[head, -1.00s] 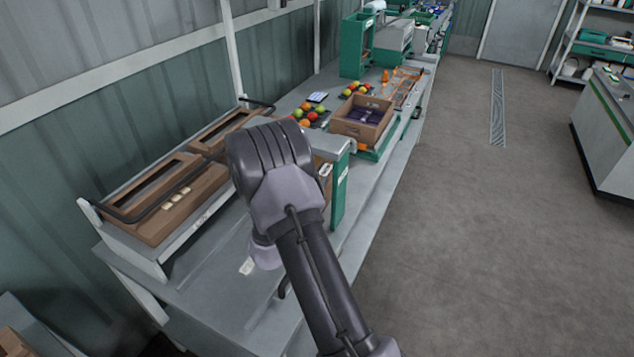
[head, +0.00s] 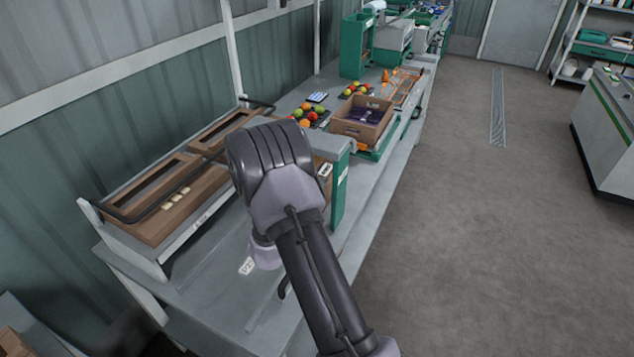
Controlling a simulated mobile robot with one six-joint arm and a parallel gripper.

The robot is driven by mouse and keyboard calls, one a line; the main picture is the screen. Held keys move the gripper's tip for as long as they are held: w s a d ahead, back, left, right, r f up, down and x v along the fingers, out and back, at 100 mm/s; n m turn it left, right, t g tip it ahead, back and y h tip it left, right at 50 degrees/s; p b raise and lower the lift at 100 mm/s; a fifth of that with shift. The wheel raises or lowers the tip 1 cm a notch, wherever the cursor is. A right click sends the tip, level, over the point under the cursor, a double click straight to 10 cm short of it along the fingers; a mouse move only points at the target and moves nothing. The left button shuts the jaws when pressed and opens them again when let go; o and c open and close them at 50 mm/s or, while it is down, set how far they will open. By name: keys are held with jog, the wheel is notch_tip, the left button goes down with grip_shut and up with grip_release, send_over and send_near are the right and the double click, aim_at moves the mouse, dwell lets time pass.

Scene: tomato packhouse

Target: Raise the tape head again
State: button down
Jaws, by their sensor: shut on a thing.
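The taping machine stands on the bench in the middle of the head view, largely behind my arm. Its green upright (head: 341,192) and a grey top part (head: 334,146) show to the right of my arm. I cannot tell how high the tape head stands, because my dark upper arm joint covers that area. My gripper is hidden behind my own arm, so its fingers and what they touch do not show.
Brown cartons (head: 160,213) lie under a dark rail on the left of the bench. A brown crate (head: 362,121) stands beyond the machine, beside trays of tomatoes (head: 309,113). The floor to the right is clear.

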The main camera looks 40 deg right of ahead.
notch_tip(320, 180, up, 6)
jog(key=p, duration=0.5)
jog(key=shift+w+f, duration=0.15)
jog(key=c, duration=1.4)
grip_release()
jog(key=shift+o, duration=0.2)
jog(key=shift+s+a, duration=0.25)
jog(key=shift+a, duration=0.05)
jog(key=p+v, duration=0.1)
jog(key=v, duration=1.5)
jog(key=shift+s+a+p, duration=0.15)
jog(key=shift+a+p, duration=0.2)
jog(key=shift+p, duration=0.05)
